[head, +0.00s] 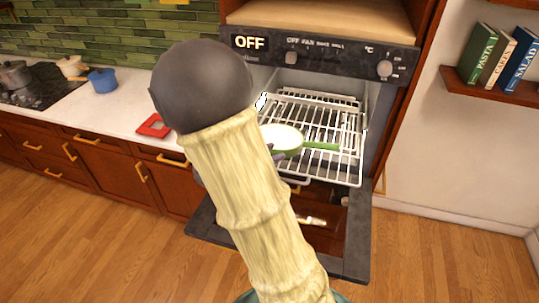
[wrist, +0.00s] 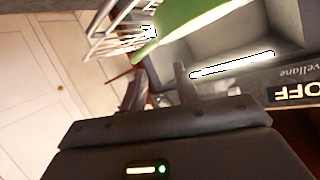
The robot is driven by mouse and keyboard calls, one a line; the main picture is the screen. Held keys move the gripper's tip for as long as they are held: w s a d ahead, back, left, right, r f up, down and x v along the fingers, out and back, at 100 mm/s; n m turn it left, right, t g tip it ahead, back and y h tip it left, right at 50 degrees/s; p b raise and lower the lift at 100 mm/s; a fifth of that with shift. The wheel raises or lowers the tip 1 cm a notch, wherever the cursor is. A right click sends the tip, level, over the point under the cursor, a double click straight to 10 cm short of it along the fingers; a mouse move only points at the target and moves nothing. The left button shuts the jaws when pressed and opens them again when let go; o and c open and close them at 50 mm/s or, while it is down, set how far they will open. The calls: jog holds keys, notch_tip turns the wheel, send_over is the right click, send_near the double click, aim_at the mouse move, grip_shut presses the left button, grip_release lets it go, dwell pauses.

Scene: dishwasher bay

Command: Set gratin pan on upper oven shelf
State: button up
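The gratin pan (head: 283,137), green outside and pale inside, appears at the left part of the pulled-out upper wire shelf (head: 345,165) in the head view. Its green handle (head: 322,146) points right across the wires. I cannot tell whether its base fully rests on them. The wrist view shows the green pan (wrist: 182,22) at the top, beyond the fingertips, with the wire shelf (wrist: 118,38) to its left. My gripper (wrist: 160,75) has its fingers apart, with a gap between them and nothing visibly clasped. In the head view my arm mostly hides the gripper.
The oven door (head: 352,262) is folded down, its interior open. The control panel (head: 335,55) above reads OFF. A counter at left holds a red trivet (head: 154,126), a blue pot (head: 102,80) and a stove (head: 40,88). A bookshelf (head: 495,86) hangs at right.

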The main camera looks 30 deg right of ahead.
jog(key=w+a+f+n+t+y, duration=0.1)
jog(key=w+a+n+t+y, duration=0.1)
jog(key=a+n+y, duration=0.35)
jog(key=w+a+f+n+t+y, duration=0.1)
jog(key=w+a+n+t+y, duration=0.15)
jog(key=a+n+y, duration=0.35)
jog(key=s+a+f+n+g, duration=0.1)
jog(key=s+a+n+g, duration=0.1)
jog(key=s, duration=0.5)
jog(key=s+a+f+n+g+y, duration=0.1)
jog(key=s+a+n+g, duration=0.2)
jog(key=s, duration=0.4)
jog(key=shift+a+n, duration=0.55)
jog(key=shift+a, duration=0.1)
jog(key=shift+y, duration=0.25)
